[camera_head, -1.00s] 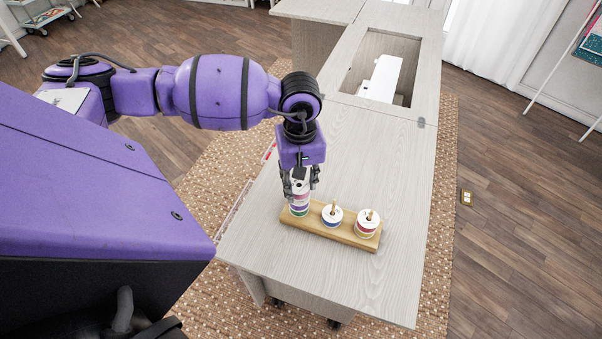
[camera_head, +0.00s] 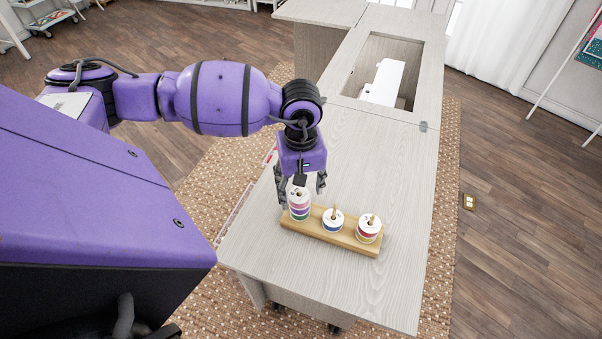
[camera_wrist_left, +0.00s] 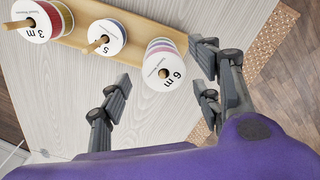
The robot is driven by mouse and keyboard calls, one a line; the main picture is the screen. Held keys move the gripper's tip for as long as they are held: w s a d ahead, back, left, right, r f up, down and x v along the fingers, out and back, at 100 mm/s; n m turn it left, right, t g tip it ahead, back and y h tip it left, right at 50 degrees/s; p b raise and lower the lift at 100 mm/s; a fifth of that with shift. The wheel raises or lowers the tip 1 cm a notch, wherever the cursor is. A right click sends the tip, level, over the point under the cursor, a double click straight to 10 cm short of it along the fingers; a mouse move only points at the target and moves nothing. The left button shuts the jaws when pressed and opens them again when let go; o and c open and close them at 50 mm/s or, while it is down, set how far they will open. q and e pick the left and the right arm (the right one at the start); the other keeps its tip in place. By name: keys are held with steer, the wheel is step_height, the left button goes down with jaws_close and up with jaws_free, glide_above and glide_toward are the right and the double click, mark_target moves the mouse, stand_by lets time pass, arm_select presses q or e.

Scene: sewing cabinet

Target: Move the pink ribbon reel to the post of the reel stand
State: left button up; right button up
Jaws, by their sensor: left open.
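The wooden reel stand (camera_head: 347,238) lies on the cabinet top and carries three groups of reels on posts. The pink ribbon reel (camera_head: 299,203) appears as the top reel of the tall stack at the stand's left end, above purple and green bands. Its white face reads 6 m in the left wrist view (camera_wrist_left: 165,70). My left gripper (camera_head: 301,192) points down over this stack, open, with one finger on either side of the top reel and visible gaps. No post tip shows above that reel. The right gripper is not in view.
A blue-banded reel (camera_head: 333,220) sits on the middle post and a red and yellow stack (camera_head: 368,230) on the right post; both post tips show. A white sewing machine (camera_head: 384,80) sits in the cabinet's recess. The pale cabinet top (camera_head: 385,165) is clear beyond the stand.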

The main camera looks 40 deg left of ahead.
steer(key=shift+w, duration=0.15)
arm_select(q)
step_height(320, 180, up, 12)
stand_by(0.5)
steer(key=shift+s, duration=0.1)
stand_by(0.4)
